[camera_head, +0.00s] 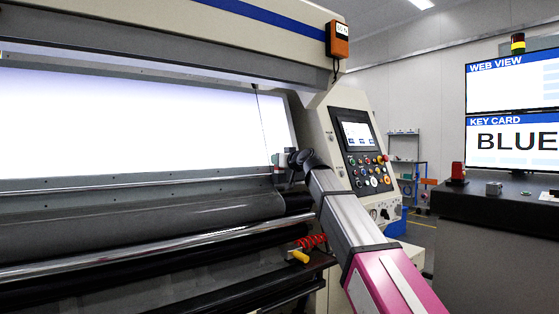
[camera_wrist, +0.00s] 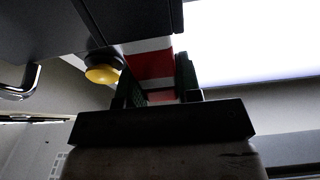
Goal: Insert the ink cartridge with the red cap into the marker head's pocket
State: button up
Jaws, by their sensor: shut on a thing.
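In the wrist view, my gripper (camera_wrist: 158,88) is shut on a block with red and white bands (camera_wrist: 151,66), seemingly the ink cartridge. Dark green fingers stand on both sides of it. Its far end meets or passes behind a dark grey housing (camera_wrist: 85,25), perhaps the marker head; I cannot tell whether it is inside a pocket. In the head view, my arm reaches up and left to the front of the backlit machine. My gripper is small and dark there, and the cartridge cannot be made out.
A yellow knob (camera_wrist: 102,74) sits beside the housing. The bright panel (camera_head: 140,120) stands behind the rollers. A button console (camera_head: 362,150) is right of my arm. A dark bench (camera_head: 500,212) bears small objects; a screen (camera_head: 512,142) reads BLUE.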

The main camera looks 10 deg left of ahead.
jog(key=shift+f, duration=1.7)
dwell(0.9)
jog(key=o, duration=1)
jog(key=shift+w, duration=0.1)
jog(key=shift+d, duration=0.1)
